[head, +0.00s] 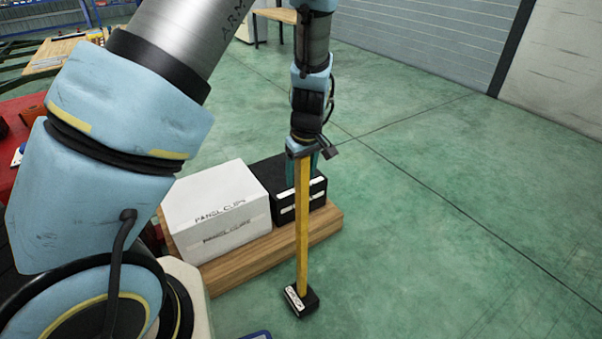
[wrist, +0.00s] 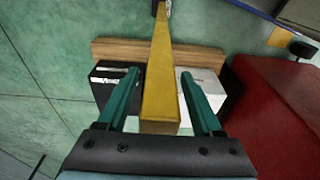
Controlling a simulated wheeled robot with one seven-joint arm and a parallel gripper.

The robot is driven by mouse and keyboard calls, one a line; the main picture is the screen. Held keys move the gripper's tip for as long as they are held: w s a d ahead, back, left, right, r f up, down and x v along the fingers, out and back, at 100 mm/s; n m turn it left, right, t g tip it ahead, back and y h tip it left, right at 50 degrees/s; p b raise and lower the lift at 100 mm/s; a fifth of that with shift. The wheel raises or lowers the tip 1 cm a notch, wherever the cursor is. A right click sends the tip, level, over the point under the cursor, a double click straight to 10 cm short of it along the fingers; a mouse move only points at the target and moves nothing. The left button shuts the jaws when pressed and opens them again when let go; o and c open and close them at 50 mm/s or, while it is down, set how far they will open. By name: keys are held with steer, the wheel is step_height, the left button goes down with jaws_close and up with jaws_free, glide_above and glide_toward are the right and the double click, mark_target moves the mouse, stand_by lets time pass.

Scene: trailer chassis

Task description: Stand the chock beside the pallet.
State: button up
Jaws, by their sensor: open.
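The chock is a black block (head: 301,301) with a white label and a long yellow handle (head: 303,225). It stands upright on the green floor, just in front of the wooden pallet (head: 326,229), with a small gap seeming to separate them. My gripper (head: 303,165) is at the top of the handle, pointing down. In the wrist view its green fingers (wrist: 159,73) are open, one on each side of the yellow handle (wrist: 161,75). The pallet (wrist: 110,47) shows beyond them there, and the chock's block is only partly seen at the top edge.
A white box (head: 218,210) marked PANEL CLIPS and a black box (head: 280,183) stand on the pallet. A red surface (wrist: 275,110) is at the right in the wrist view. A blue-edged item (head: 256,335) lies at the bottom edge. The floor to the right (head: 440,220) is clear.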

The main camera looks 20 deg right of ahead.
steer(key=r, duration=0.4)
steer(key=s+r, duration=0.1)
steer(key=r, duration=0.7)
steer(key=shift+s+d+r+p, duration=0.1)
steer(key=shift+s+d+p, duration=0.1)
steer(key=shift+s+p, duration=0.2)
steer(key=s+a+r+m, duration=0.1)
steer(key=a+r, duration=0.1)
steer(key=a, duration=1.3)
steer(key=s+a+r+m, duration=0.1)
steer(key=a+m, duration=0.1)
steer(key=a, duration=1.3)
steer(key=shift+s+a+r+h, duration=0.25)
steer(key=shift+s+r+h, duration=0.05)
steer(key=shift+s+r, duration=0.1)
steer(key=shift+w, duration=0.1)
step_height(320, 180, up, 8)
steer(key=p, duration=0.8)
steer(key=shift+r, duration=0.1)
